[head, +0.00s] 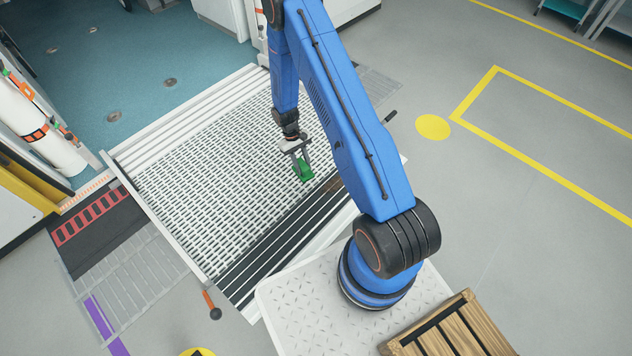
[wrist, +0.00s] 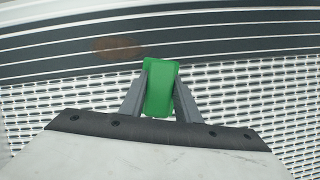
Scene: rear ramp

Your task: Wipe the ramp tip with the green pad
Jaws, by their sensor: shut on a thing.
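My gripper (head: 300,159) is shut on the green pad (head: 304,171), over the right part of the ramp (head: 190,185). In the wrist view the green pad (wrist: 161,88) sits between the two grey fingers. The ramp tip is the black strip with pale lines (head: 275,240) along the ramp's near edge. A brown smudge (wrist: 117,47) lies on this strip in the wrist view, beyond the pad and a little to its left. I cannot tell whether the pad touches the ramp.
A wooden crate (head: 452,332) stands at the bottom right beside my base. An orange lever with a dark knob (head: 213,306) is near the ramp's lower left corner. A white and orange cylinder (head: 40,130) stands at the left. Grey floor at the right is clear.

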